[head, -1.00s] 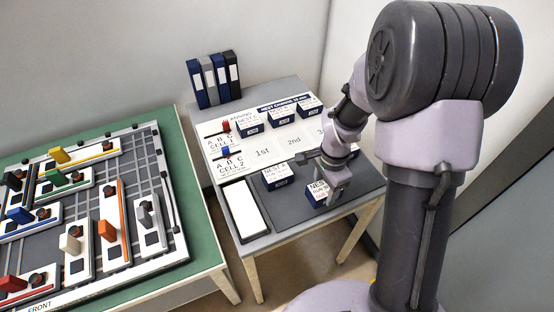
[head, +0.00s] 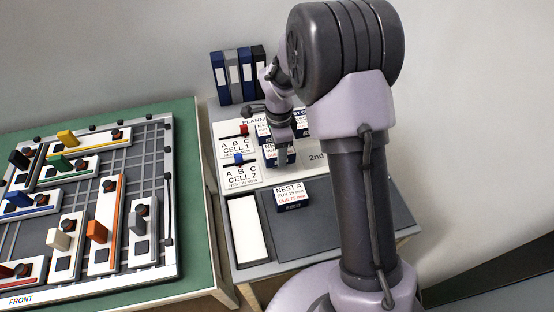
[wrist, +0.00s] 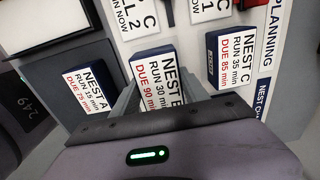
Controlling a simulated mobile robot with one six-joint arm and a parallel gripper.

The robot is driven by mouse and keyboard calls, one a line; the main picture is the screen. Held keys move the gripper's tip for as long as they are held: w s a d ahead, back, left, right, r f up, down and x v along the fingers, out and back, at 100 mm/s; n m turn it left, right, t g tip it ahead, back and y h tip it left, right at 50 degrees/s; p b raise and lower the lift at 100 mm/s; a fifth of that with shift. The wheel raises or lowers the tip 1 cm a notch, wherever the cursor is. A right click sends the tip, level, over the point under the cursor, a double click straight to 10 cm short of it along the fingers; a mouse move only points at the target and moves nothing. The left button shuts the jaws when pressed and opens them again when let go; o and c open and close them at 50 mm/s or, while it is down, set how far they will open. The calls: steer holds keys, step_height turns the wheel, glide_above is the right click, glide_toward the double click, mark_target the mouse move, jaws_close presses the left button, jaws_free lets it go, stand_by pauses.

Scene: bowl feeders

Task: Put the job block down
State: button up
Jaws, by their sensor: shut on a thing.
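My gripper (head: 281,143) is shut on a dark blue job block with a white label, the NEST B block (head: 284,158). In the wrist view the NEST B block (wrist: 157,78) reads RUN 30 min, DUE 90 min and sits between the two fingers (wrist: 158,96). It is over the left part of the white planning board (head: 318,170), near the "1st" column, beside the cell cards. I cannot tell whether its underside touches the board. The fingers and block hide the "1st" marking.
The NEST A block (head: 291,196) stands on the dark grey mat (head: 340,222) in front. The NEST C block (wrist: 236,57) is close behind the held block. CELL 1 (head: 238,147) and CELL 2 (head: 242,176) cards lie left. The mat's right part is clear.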

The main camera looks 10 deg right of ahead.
step_height(320, 180, down, 3)
steer(key=shift+f+b, duration=0.2)
steer(key=shift+b, duration=0.3)
steer(key=shift+r, duration=0.15)
steer(key=o, duration=1.5)
